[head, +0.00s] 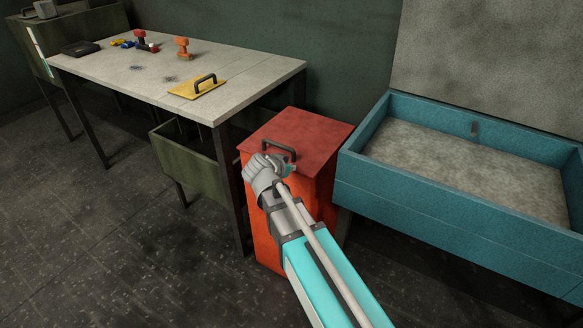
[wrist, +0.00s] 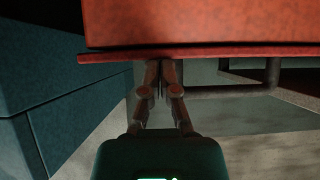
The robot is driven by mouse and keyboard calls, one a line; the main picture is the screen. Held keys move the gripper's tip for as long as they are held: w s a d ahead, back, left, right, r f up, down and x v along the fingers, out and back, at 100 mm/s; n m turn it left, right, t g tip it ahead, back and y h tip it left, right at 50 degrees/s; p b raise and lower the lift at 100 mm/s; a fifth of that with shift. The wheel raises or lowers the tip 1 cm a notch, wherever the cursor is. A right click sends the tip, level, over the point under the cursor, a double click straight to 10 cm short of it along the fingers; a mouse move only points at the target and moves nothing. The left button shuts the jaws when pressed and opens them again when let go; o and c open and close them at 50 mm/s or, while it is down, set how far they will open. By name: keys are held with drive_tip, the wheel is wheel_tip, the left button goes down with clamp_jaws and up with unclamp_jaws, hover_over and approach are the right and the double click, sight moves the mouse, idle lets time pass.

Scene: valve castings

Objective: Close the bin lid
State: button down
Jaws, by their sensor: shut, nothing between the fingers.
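The bin (head: 262,222) is a tall orange-red box between the table and the blue box. Its dark red lid (head: 315,135) lies flat on top, with a black handle (head: 277,147). In the wrist view, which appears upside down, the lid (wrist: 110,58) sits against the bin body (wrist: 200,25) with no visible gap, and the handle (wrist: 230,91) shows to the right. My gripper (head: 290,170) is at the lid's front edge. In the wrist view my gripper (wrist: 160,66) has its fingers together and empty, at the lid edge; I cannot tell whether they touch it.
A grey table (head: 240,72) stands left, with a yellow handled plate (head: 198,88), an orange valve piece (head: 183,47) and small parts on it. An open blue box (head: 450,205) stands close on the right. A green crate (head: 187,158) is under the table. The left floor is clear.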

drive_tip(key=shift+s+d+f, duration=0.1)
drive_tip(key=shift+s+f, duration=0.1)
drive_tip(key=shift+s, duration=0.15)
wheel_tip(320, 180, up, 5)
drive_tip(key=p, duration=0.5)
drive_tip(key=s+a+r+p, duration=0.1)
drive_tip(key=s+a+p, duration=0.1)
drive_tip(key=s+a, duration=0.4)
drive_tip(key=shift+s+r, duration=0.4)
drive_tip(key=shift+s, duration=0.25)
drive_tip(key=shift+d, duration=0.15)
drive_tip(key=s+d+f+n+g+y, duration=0.3)
drive_tip(key=s+d+f+n+g, duration=0.15)
drive_tip(key=d, duration=0.45)
drive_tip(key=s+d+f+n+g+y, duration=0.3)
drive_tip(key=s+d+f+g+y, duration=0.15)
drive_tip(key=d, duration=0.35)
wheel_tip(320, 180, up, 17)
drive_tip(key=h+p, duration=0.1)
drive_tip(key=p, duration=1.5)
drive_tip(key=shift+s, duration=0.25)
